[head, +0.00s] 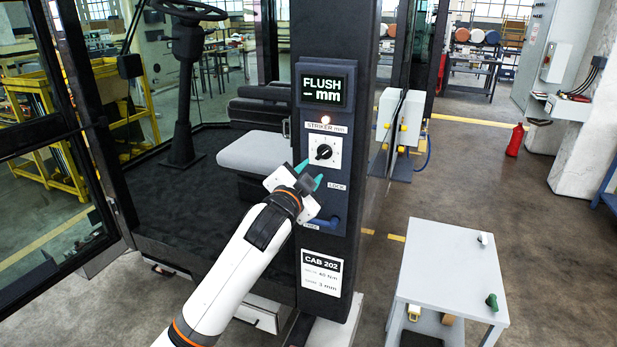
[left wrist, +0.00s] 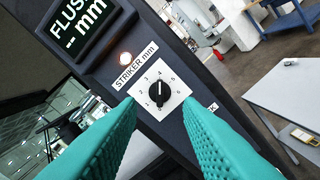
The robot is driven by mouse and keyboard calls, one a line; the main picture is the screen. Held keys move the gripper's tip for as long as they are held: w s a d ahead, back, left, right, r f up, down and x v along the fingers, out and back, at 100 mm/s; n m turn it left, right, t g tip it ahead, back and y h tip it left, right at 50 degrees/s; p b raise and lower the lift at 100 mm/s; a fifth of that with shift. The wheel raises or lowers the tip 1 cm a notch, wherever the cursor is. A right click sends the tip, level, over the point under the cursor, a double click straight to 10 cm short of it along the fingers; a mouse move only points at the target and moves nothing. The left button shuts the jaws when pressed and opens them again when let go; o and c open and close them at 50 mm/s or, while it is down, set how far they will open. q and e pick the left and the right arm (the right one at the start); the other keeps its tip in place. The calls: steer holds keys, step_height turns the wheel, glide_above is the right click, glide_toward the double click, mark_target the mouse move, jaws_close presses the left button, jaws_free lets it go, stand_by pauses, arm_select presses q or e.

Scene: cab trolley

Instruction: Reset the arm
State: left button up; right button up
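My left arm reaches in from the lower left in the head view. Its gripper (head: 309,177) is in front of the dark cab pillar (head: 337,70), just below the striker dial (head: 323,152). The teal fingers are apart with nothing between them. In the left wrist view the left gripper (left wrist: 165,130) frames the black knob of the dial (left wrist: 160,93) on its white plate, without visibly touching it. My right gripper is out of view.
A grey trolley (head: 445,265) stands at the lower right with a green-handled item (head: 491,301) and a small white item (head: 483,239) on top. The cab seat (head: 255,152) is behind the arm. A red extinguisher (head: 515,140) stands farther back. The floor between is clear.

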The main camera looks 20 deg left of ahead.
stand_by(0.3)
arm_select(q)
step_height(320, 180, down, 28)
steer(key=a+n+g+b, duration=0.2)
steer(key=g, duration=0.3)
steer(key=s+f+n+g, duration=0.1)
steer(key=s+f, duration=0.3)
steer(key=f, duration=0.4)
steer(key=s+f+g+b, duration=0.1)
steer(key=s+f, duration=0.2)
steer(key=f, duration=0.4)
steer(key=s+f+n+g, duration=0.15)
steer(key=s+f, duration=0.25)
steer(key=f, duration=0.4)
steer(key=s+a+f+g+b, duration=0.15)
steer(key=s+f+g, duration=0.25)
steer(key=s+f, duration=1.45)
steer(key=s+f+g, duration=0.1)
steer(key=s+f, duration=0.2)
steer(key=s, duration=0.6)
steer(key=s+d+f+n+g+b, duration=0.1)
steer(key=s+f+g, duration=0.1)
steer(key=s, duration=0.8)
steer(key=s+f+n+g, duration=0.1)
steer(key=s+f, duration=0.4)
steer(key=s, duration=0.5)
steer(key=shift+d+y+b, duration=0.3)
steer(key=shift+b, duration=0.05)
steer(key=shift+n+g, duration=0.25)
